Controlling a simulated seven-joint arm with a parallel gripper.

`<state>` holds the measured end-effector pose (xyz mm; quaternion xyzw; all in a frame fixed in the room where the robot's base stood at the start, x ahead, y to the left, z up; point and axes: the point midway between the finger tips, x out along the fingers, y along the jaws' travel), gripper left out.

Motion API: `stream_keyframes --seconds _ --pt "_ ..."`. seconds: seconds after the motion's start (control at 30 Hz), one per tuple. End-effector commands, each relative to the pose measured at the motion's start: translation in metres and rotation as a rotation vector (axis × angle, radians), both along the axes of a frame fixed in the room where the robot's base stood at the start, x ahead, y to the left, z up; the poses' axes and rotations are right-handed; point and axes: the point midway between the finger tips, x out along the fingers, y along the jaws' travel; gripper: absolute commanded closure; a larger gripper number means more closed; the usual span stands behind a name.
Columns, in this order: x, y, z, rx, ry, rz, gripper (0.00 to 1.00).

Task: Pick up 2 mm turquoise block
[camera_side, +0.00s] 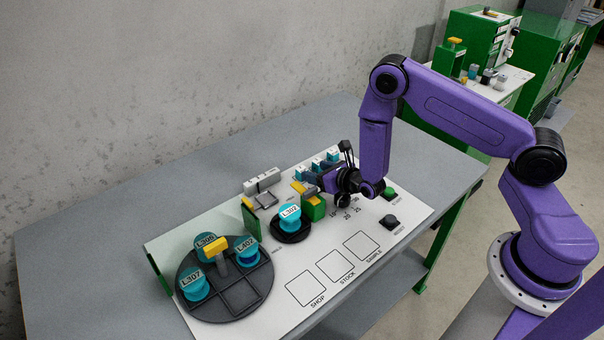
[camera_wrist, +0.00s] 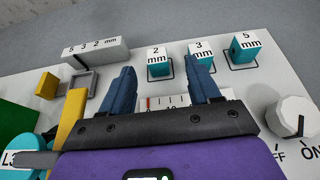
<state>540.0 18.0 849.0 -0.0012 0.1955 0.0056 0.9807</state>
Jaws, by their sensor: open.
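The 2 mm turquoise block (camera_wrist: 158,62) has a white label on top and stands in a black-outlined square on the panel. My gripper (camera_wrist: 162,70) is open, with its two blue fingers apart and nothing between them that I can see. In the wrist view the 2 mm block shows beyond and between the fingertips. The 3 mm block (camera_wrist: 201,54) is beside it, behind the right fingertip, and the 5 mm block (camera_wrist: 245,48) is farther right. In the side view my gripper (camera_side: 314,176) is low by the row of blocks, which it partly covers.
A grey-white gauge block (camera_wrist: 97,48) lies left of the row. A green-and-yellow holder (camera_side: 313,208) and a round stand with a turquoise piece (camera_side: 290,214) are close by. A dark round tray (camera_side: 222,300) is at the left. A white knob (camera_wrist: 292,117) is on the right.

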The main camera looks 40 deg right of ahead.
Motion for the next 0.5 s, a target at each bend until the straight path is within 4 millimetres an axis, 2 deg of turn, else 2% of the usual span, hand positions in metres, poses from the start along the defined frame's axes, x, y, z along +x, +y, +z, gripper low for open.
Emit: stream_keyframes --seconds 0.3,0.5 --pt "0.031 0.006 -0.018 0.001 -0.002 0.0 0.38" --pt "0.042 0.006 -0.023 -0.001 -0.001 0.001 0.38"
